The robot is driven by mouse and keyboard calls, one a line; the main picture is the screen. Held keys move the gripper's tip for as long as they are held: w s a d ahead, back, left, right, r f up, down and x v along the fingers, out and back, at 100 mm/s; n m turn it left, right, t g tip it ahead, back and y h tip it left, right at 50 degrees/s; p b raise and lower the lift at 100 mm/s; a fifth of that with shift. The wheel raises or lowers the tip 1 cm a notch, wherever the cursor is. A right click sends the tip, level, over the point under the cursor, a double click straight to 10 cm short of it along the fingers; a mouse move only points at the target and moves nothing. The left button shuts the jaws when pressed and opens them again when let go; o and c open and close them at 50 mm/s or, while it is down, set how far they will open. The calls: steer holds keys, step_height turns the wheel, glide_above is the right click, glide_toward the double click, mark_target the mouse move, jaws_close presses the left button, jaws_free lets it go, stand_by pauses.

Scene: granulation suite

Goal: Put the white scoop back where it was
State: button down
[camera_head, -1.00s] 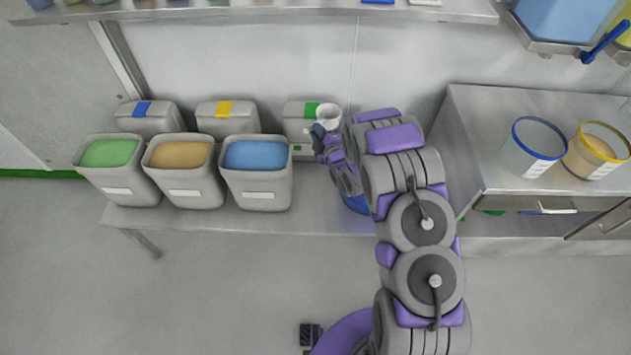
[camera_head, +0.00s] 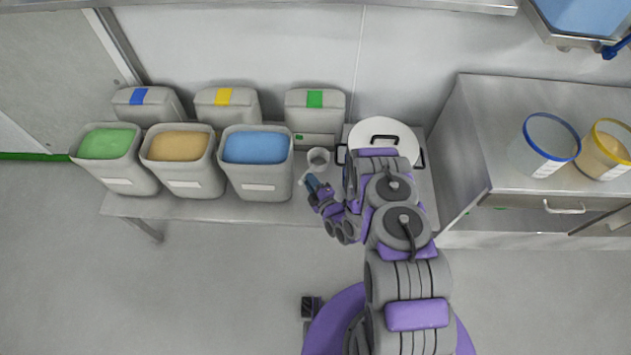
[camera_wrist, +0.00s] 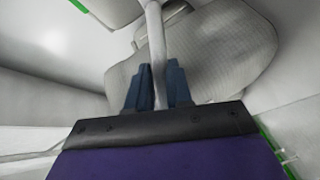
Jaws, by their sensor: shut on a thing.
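The white scoop (camera_head: 318,159) is a small cup with a short handle, to the right of the bin of blue powder in the head view. My gripper (camera_head: 313,186) is shut on the scoop's handle. In the wrist view the pale handle (camera_wrist: 157,55) runs up between the two dark blue fingers of my gripper (camera_wrist: 157,88). I cannot tell whether the scoop touches the bench (camera_head: 270,212) or hangs above it.
Open bins of green (camera_head: 105,144), tan (camera_head: 180,146) and blue powder (camera_head: 255,148) stand left, with lidded bins behind. A white-lidded pot (camera_head: 400,137) stands right of the scoop. A right-hand counter (camera_head: 500,165) holds clear tubs with a blue rim (camera_head: 550,145) and a yellow rim (camera_head: 605,150).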

step_height(320, 180, down, 9)
steer(key=b, duration=0.3)
steer(key=shift+f, duration=0.2)
steer(key=shift+r, duration=0.1)
steer(key=c, duration=1)
jaws_free()
steer(key=shift+s, duration=0.15)
